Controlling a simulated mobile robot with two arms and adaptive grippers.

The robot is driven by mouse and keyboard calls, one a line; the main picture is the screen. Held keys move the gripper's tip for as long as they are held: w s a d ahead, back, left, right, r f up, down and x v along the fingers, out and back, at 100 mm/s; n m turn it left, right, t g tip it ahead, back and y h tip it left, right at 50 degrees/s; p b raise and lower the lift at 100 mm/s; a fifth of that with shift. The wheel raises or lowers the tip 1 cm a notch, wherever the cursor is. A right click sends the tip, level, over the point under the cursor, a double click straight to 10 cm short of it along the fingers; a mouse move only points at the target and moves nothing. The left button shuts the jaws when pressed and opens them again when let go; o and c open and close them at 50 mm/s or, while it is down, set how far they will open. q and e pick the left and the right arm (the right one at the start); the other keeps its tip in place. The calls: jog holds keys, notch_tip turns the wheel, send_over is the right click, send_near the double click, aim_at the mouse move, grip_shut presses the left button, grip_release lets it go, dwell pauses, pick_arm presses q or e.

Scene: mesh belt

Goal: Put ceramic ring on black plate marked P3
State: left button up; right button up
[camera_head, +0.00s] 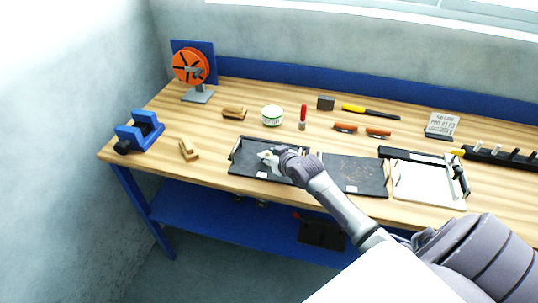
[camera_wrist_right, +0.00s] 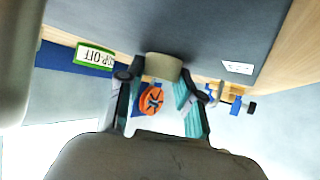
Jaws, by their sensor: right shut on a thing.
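My right gripper (camera_head: 267,157) is over the left black plate (camera_head: 243,168) on the bench, low and close to its surface. In the right wrist view the gripper (camera_wrist_right: 160,82) is shut on a beige ceramic ring (camera_wrist_right: 163,66). The ring is between the fingertips, against the dark plate (camera_wrist_right: 215,35) behind; whether it touches the plate I cannot tell. The plate has a small white label (camera_wrist_right: 237,67), also in the head view (camera_head: 262,174), too small to read. A second black plate (camera_head: 368,177) lies to the right. My left gripper is out of view.
A white board with a clip (camera_head: 425,181) lies right of the plates. Behind are a green-and-white tin (camera_head: 272,115), a red-handled tool (camera_head: 303,113) and orange-brown tools (camera_head: 345,127). An orange reel (camera_head: 190,66) and blue vise (camera_head: 141,131) stand left.

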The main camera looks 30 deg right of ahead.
jog(key=o, duration=1.1)
jog(key=shift+f, duration=0.1)
jog(key=shift+c, duration=0.2)
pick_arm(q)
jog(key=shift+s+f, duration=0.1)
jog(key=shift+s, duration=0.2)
pick_arm(e)
jog(key=shift+r, duration=0.25)
jog(key=shift+s, duration=0.4)
pick_arm(q)
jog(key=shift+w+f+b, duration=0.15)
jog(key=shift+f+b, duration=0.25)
jog(key=shift+b, duration=0.1)
pick_arm(e)
jog(key=v, duration=1.1)
jog(key=shift+s+r, duration=0.1)
jog(key=shift+r, duration=0.05)
